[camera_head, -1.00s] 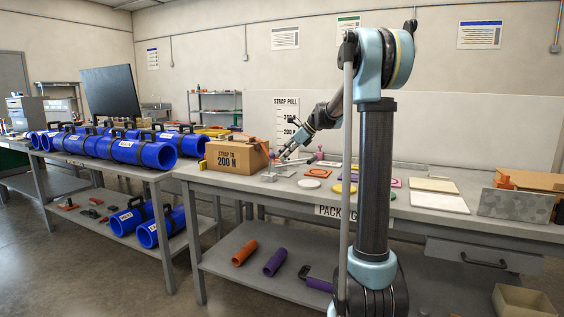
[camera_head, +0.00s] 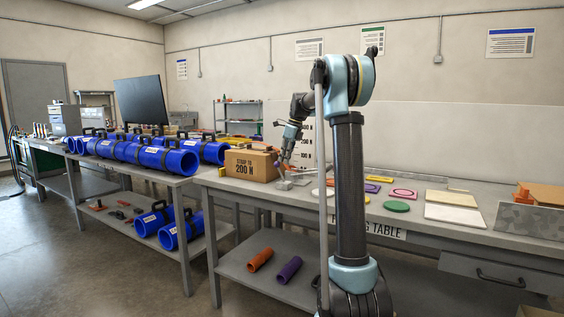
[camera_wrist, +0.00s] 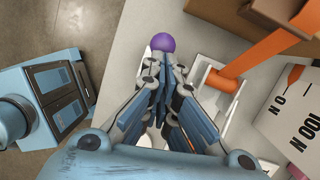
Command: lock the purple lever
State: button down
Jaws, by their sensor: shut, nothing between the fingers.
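The purple lever shows as a round purple knob (camera_wrist: 162,42) in the wrist view, just beyond my fingertips. Whether they touch it, I cannot tell. The rest of the lever is hidden behind my fingers. My gripper (camera_wrist: 160,62) is shut and empty, pointing at the knob. In the head view my gripper (camera_head: 280,164) is low over the table, beside the cardboard box (camera_head: 250,166) and above a small grey strap device (camera_head: 284,184). The knob cannot be made out there. An orange strap (camera_wrist: 250,58) runs from the box to an orange roll on the device.
The packing table (camera_head: 460,237) holds flat coloured pieces, including a green disc (camera_head: 396,206), and white boards (camera_head: 455,207) to the right. Blue pipes (camera_head: 165,159) lie on the left table. An orange pipe (camera_head: 259,259) and a purple pipe (camera_head: 289,269) lie on the lower shelf.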

dwell(0.6)
jog(key=d+v, duration=0.1)
jog(key=v, duration=1.2)
jog(key=shift+s+d+f, duration=0.3)
jog(key=shift+d+f, duration=0.05)
